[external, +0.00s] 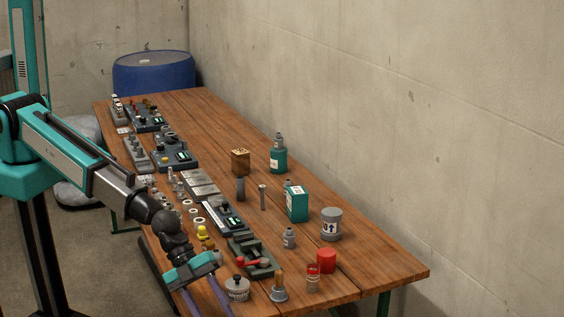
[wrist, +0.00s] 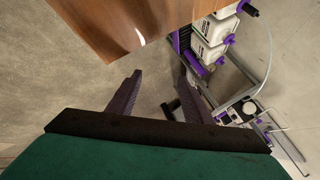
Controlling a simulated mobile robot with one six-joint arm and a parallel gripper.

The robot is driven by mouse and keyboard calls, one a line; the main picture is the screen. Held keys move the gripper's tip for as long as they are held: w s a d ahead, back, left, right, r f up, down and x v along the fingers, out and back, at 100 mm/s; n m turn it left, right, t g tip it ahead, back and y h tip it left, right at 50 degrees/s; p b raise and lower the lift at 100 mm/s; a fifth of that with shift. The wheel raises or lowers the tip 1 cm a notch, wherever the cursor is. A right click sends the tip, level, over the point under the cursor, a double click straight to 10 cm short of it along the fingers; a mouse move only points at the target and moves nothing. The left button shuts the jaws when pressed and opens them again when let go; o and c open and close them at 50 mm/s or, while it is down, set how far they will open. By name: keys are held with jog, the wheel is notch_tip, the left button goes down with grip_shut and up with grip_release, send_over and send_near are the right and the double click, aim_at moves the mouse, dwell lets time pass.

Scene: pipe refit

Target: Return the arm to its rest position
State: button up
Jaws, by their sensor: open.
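My teal arm reaches down from the upper left in the external view, beside the near left end of the wooden table (external: 340,275). My gripper (external: 207,304) points downward at the table's front left edge, and its fingertips are cut off by the bottom of the frame. In the wrist view my gripper (wrist: 160,76) shows two dark purple fingers spread apart with nothing between them. Bare floor lies behind the fingers, and the table's corner (wrist: 140,30) is above them in the picture.
A rack with white containers (wrist: 208,45) and purple parts stands on the floor beside the table. Tools, a teal canister (external: 297,204), a grey can (external: 331,224) and a red cap (external: 326,261) stand on the table. A blue barrel (external: 153,75) is behind it.

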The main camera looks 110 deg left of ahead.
jog(key=s+d+f+n+g+h, duration=0.1)
jog(key=s+d+f+g, duration=0.1)
jog(key=s+d+f, duration=0.3)
jog(key=s+d+f+n+g+h, duration=0.1)
jog(key=s+d+f, duration=0.1)
jog(key=s, duration=0.5)
jog(key=s+a+f+n+g+y+b, duration=0.3)
jog(key=s+a+f+n+g+b, duration=0.25)
jog(key=s+a+f, duration=1)
jog(key=s+a+f+n+g+y+b, duration=0.1)
jog(key=s+a+f, duration=0.4)
jog(key=s, duration=0.6)
jog(key=s+a+f+n+g+y+b, duration=0.1)
jog(key=s+a+f+n+g+b, duration=0.2)
jog(key=s, duration=0.8)
notch_tip(320, 180, down, 2)
jog(key=a+n+g, duration=0.1)
jog(key=n, duration=0.2)
jog(key=shift+s+a+f, duration=0.2)
jog(key=shift+s+a, duration=0.05)
jog(key=shift+a, duration=0.15)
